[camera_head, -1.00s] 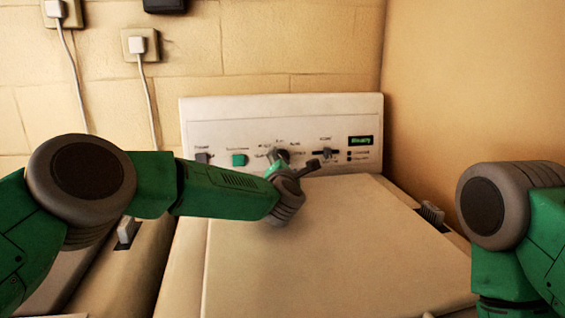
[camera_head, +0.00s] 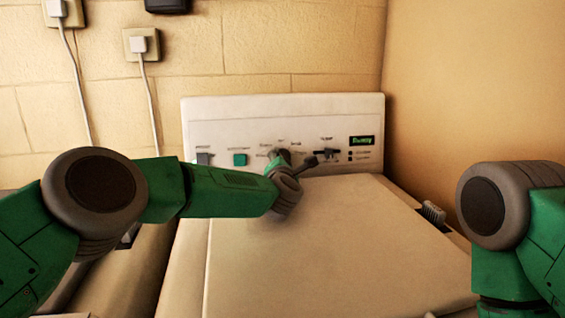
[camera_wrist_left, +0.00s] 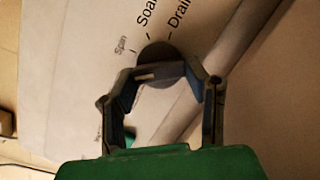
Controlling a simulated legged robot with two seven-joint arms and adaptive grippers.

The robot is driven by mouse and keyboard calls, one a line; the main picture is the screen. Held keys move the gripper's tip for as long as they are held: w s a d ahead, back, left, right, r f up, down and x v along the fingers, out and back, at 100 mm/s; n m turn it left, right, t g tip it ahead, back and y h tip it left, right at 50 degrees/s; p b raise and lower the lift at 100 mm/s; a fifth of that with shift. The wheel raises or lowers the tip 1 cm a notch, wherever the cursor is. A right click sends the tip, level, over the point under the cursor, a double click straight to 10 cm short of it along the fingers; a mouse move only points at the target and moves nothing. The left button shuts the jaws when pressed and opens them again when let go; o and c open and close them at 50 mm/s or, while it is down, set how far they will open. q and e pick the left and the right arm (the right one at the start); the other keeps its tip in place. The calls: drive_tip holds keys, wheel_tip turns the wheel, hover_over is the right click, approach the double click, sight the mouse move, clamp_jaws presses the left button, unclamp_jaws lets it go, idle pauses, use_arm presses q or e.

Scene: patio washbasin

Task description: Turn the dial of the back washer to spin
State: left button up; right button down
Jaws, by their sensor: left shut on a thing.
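The washer (camera_head: 330,235) stands against the back wall, with a white control panel (camera_head: 225,112) along its rear. The round dark dial (camera_wrist_left: 152,50) shows in the left wrist view, with the labels Spin, Soak and Drain around it. My left gripper (camera_wrist_left: 160,72) is at the dial, its fingers closed in on it from either side. In the head view my left gripper (camera_head: 284,158) partly hides the dial on the panel. The dial's pointer setting cannot be made out. My right gripper is out of view; only part of my right arm shows at the right edge.
A brush (camera_head: 433,213) lies at the washer's right edge. Plugged sockets (camera_head: 141,44) hang on the wall.

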use_arm(q)
drive_tip(key=shift+d+r+m, duration=0.15)
drive_tip(key=shift+m, duration=0.25)
drive_tip(key=shift+r+m+g+h+p, duration=0.15)
drive_tip(key=shift+m+g+h+p, duration=0.15)
drive_tip(key=shift+m+p, duration=0.65)
drive_tip(key=m+p, duration=0.1)
drive_tip(key=m, duration=0.1)
drive_tip(key=shift+s+m+g, duration=0.1)
drive_tip(key=shift+m+g, duration=0.2)
drive_tip(key=shift+m, duration=0.05)
drive_tip(key=shift+m+g+p, duration=0.3)
drive_tip(key=shift+m+p, duration=0.85)
drive_tip(key=shift+m, duration=0.35)
drive_tip(key=shift+h+p, duration=0.3)
drive_tip(key=shift+d+f, duration=0.1)
drive_tip(key=shift+f, duration=0.1)
drive_tip(key=o, duration=1.1)
drive_tip(key=shift+o, duration=0.2)
drive_tip(key=shift+d, duration=0.15)
